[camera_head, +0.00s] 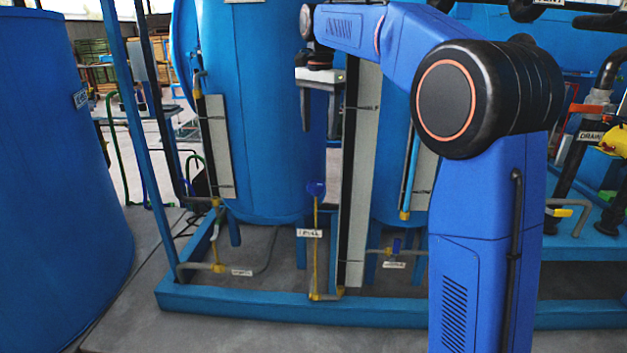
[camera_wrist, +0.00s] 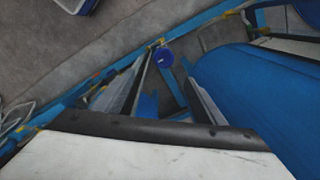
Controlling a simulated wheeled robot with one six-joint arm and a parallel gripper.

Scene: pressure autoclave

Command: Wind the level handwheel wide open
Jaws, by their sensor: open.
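The level handwheel is a small round blue wheel (camera_head: 316,188) on a thin yellow upright pipe. A white label (camera_head: 309,233), too small to read surely, sits on the pipe below it. How far the wheel is turned cannot be told.
A tall blue tank (camera_head: 255,120) stands behind the wheel. A white-faced upright panel (camera_head: 362,180) stands close to the right of my gripper. A blue base frame (camera_head: 260,305) runs along the floor. A large blue tank (camera_head: 50,190) fills the left side.

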